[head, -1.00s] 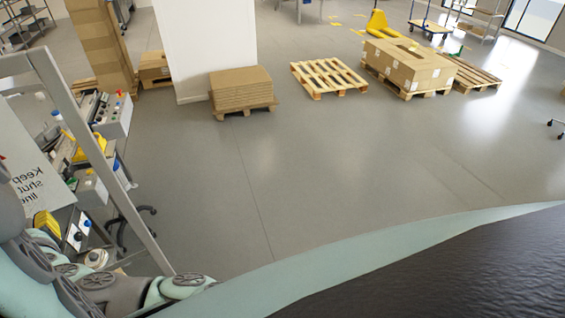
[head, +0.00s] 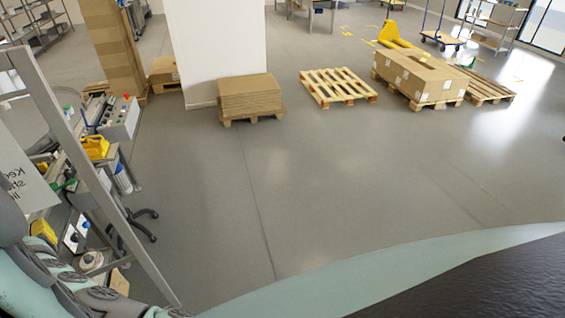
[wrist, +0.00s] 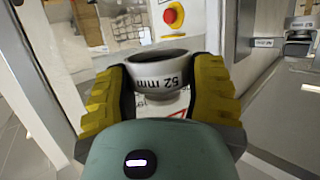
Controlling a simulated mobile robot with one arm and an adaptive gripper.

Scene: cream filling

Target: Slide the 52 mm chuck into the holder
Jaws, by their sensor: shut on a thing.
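The chuck (wrist: 158,70) is a pale grey ring with a dark rim, marked "52 mm", which reads upside down in the wrist view. My gripper (wrist: 160,85) is shut on it, with a yellow padded finger on each side. The chuck is held up in front of a pale machine panel. At the right edge of the wrist view a grey metal fitting (wrist: 300,50) with a small label beside it stands on a pale surface. I cannot tell if this is the holder. The gripper and chuck do not show in the head view.
A red emergency button (wrist: 173,15) on yellow is behind the chuck. A grey frame post (head: 95,180) stands at the left in the head view, near a cluttered bench (head: 118,125). Pallets (head: 338,87) and stacked cardboard (head: 250,97) stand farther back. The middle floor is clear.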

